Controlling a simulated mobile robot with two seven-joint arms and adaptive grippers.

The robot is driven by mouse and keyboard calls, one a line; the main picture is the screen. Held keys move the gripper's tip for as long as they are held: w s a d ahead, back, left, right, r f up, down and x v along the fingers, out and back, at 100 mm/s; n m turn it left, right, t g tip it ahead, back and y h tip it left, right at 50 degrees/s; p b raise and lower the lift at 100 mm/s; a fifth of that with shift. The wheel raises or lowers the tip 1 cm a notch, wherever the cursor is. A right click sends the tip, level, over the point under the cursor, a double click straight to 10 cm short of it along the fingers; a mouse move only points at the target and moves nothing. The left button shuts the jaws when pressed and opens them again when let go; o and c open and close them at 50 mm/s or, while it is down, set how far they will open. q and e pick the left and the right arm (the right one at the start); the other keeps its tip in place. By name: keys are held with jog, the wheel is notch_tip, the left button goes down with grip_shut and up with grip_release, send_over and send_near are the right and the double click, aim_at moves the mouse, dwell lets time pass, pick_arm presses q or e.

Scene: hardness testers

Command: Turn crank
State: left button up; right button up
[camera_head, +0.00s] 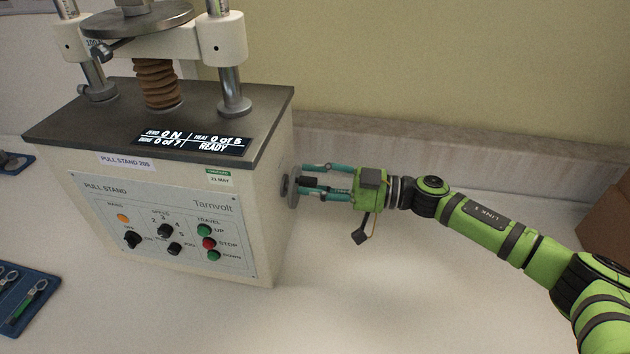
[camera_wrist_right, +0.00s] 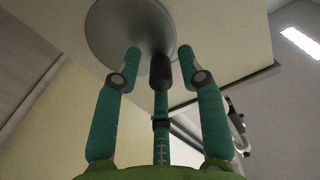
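The crank is a grey disc (camera_head: 289,189) with a black handle (camera_head: 311,183) on the right side of the pull stand (camera_head: 270,205). My right gripper (camera_head: 302,180) reaches in from the right, its teal fingers pointing at the disc. In the right wrist view, the disc (camera_wrist_right: 112,28) is ahead and the black handle (camera_wrist_right: 160,71) stands between the fingertips of my right gripper (camera_wrist_right: 161,57). The fingers are apart, with a gap on both sides of the handle. My left gripper is not in view.
The stand's front panel (camera_head: 150,215) has knobs and coloured buttons, and its display (camera_head: 192,139) reads READY. A blue tray (camera_head: 35,315) with tools lies at the lower left. A brown box (camera_head: 610,225) is at the right edge. The table right of the stand is clear.

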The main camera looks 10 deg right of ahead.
grip_shut()
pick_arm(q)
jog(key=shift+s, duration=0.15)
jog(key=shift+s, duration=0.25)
